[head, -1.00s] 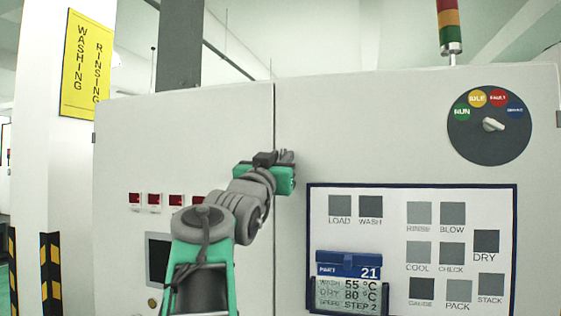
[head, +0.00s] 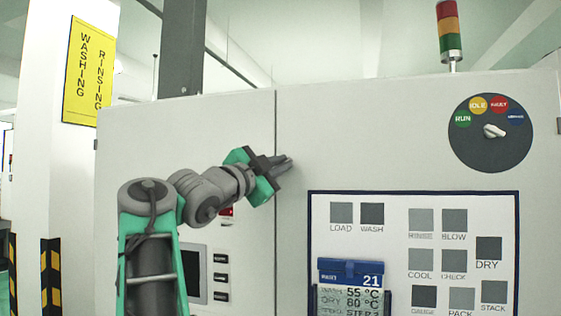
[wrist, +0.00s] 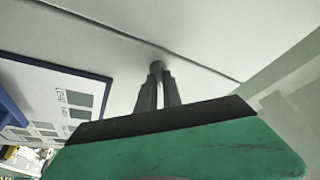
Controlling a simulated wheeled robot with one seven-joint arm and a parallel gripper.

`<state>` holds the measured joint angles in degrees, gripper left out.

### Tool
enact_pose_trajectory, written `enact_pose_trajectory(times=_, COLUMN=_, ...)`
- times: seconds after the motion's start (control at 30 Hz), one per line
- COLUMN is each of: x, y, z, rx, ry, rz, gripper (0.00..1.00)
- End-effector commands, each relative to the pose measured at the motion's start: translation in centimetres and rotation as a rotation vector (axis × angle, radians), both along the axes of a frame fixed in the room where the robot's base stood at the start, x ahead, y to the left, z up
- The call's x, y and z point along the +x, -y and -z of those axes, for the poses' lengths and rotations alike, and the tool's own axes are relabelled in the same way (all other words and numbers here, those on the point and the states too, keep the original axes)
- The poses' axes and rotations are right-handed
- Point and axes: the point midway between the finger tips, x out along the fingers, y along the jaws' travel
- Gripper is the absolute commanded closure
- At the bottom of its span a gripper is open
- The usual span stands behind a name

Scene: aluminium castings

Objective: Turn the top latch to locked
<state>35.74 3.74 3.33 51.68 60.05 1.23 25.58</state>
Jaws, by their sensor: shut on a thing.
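My gripper (head: 286,161) is at the white cabinet front, beside the vertical door seam and high on the panel. In the wrist view its two dark fingers (wrist: 158,76) are close together, shut on a small grey round latch (wrist: 157,65) next to the seam. Only the latch's rounded end shows between the fingertips. In the head view the latch is hidden by the fingers, and I cannot tell which way it is turned.
A framed white panel (head: 400,205) with grey squares and a blue part card (head: 350,272) is to the lower right. A round dial (head: 490,150) with coloured labels is at the upper right. A red, amber and green signal tower (head: 449,30) stands on top.

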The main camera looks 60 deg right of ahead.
Motion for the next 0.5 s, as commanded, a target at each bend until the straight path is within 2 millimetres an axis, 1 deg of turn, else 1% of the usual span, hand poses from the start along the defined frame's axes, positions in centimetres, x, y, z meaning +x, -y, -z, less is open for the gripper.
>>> enact_pose_trajectory(times=0.03, x=0.24, y=0.01, z=-0.31, rx=0.003, ry=0.027, rz=-0.004, gripper=1.00)
enact_pose_trajectory(times=0.2, x=0.24, y=0.03, z=-0.29, rx=0.016, ry=0.108, rz=-0.005, gripper=1.00)
enact_pose_trajectory(times=0.5, x=0.22, y=0.01, z=-0.22, rx=0.024, ry=0.167, rz=-0.005, gripper=1.00)
